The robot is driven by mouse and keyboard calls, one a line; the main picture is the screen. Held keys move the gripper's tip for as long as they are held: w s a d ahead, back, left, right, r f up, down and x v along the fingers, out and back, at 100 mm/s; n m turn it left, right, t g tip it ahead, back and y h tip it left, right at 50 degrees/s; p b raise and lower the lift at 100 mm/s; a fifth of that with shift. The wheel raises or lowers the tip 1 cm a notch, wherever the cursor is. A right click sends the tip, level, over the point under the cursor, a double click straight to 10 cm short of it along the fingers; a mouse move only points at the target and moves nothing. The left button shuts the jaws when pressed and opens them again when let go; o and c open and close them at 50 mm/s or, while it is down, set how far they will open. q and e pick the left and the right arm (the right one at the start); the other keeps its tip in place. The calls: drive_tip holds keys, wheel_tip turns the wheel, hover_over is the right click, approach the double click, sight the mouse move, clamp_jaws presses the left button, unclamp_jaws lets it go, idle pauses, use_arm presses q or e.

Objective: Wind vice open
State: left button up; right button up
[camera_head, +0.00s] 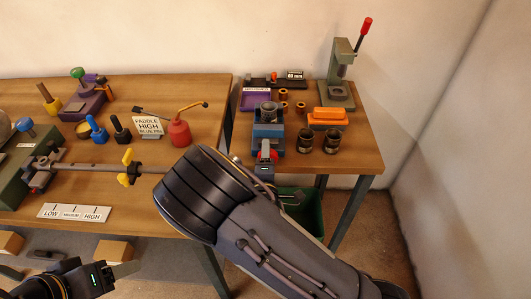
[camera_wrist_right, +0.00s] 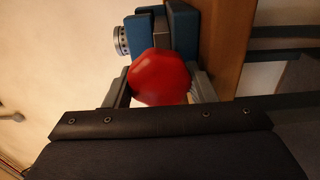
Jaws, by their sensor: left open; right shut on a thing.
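The blue vice (camera_head: 268,131) stands on the right-hand bench near its front left edge, and its blue body (camera_wrist_right: 183,28) shows at the top of the right wrist view. Its red handle knob (camera_wrist_right: 160,77) faces my right gripper. My right gripper (camera_wrist_right: 162,92) is shut on the knob, with one finger on each side of it. In the head view the gripper (camera_head: 265,166) is at the vice's front and covers most of the knob. A grey round part (camera_head: 269,108) sits at the vice's top. My left gripper (camera_head: 118,270) is open and empty at the lower left, away from the vice.
Beside the vice are dark cups (camera_head: 332,142), an orange block (camera_head: 327,118) and a press with a red lever (camera_head: 341,75). A green bin (camera_head: 303,208) is below. The left bench holds a red oil can (camera_head: 179,133) and yellow-handled rod (camera_head: 128,168).

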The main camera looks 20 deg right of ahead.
drive_tip(key=shift+w+a, duration=0.1)
drive_tip(key=shift+a, duration=0.25)
drive_tip(key=o, duration=0.7)
drive_tip(key=shift+o, duration=1.3)
drive_tip(key=shift+a, duration=0.15)
drive_tip(key=shift+d+f, duration=0.1)
drive_tip(key=shift+d, duration=0.15)
